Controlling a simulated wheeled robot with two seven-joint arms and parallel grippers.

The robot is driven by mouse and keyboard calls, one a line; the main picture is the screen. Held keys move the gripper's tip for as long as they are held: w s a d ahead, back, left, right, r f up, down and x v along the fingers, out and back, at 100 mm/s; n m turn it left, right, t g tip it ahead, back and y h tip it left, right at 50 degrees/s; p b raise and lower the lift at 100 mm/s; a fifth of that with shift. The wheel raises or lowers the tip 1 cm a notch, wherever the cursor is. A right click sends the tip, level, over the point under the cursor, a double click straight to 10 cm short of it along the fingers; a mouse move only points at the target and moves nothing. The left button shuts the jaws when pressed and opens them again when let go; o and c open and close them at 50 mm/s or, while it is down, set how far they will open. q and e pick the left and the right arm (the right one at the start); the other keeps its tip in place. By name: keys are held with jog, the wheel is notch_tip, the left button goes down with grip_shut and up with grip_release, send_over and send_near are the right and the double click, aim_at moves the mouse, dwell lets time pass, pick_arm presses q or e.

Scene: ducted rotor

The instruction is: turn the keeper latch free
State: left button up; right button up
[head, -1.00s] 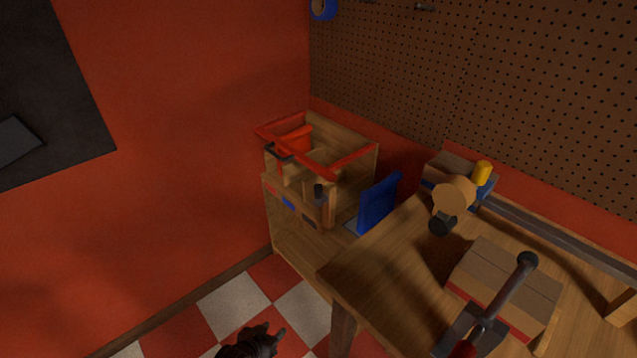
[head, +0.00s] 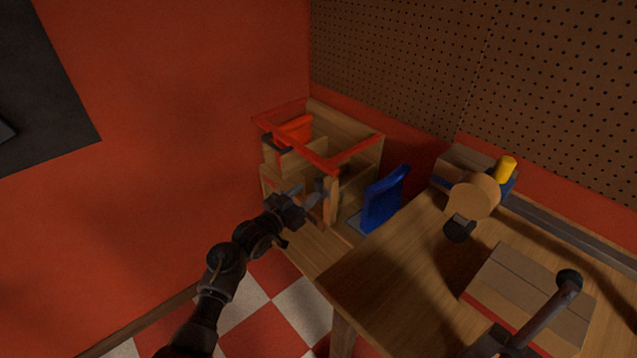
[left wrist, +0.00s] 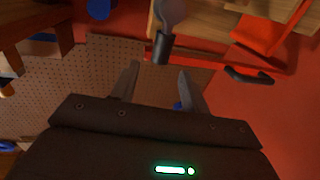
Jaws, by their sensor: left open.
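The wooden unit with a red rim (head: 345,163) stands in the corner. A dark-capped piece that looks like the keeper latch is largely hidden behind my left gripper (head: 307,194) in the head view. In the left wrist view the same piece seems to show as a dark cylinder with a grey flat end (left wrist: 162,47), just beyond the fingertips. My left gripper (left wrist: 157,82) is open, with nothing between its fingers. I cannot tell whether a finger touches the piece. My right gripper is not in view.
A blue upright bracket (head: 383,200) stands right of the unit. A red wall (head: 150,170) closes the left side.

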aim_at(316, 185)
pick_arm(q)
jog(key=x, duration=0.6)
jog(key=shift+w+d, duration=0.25)
jog(key=shift+w, duration=0.05)
jog(key=shift+c, duration=0.4)
grip_shut()
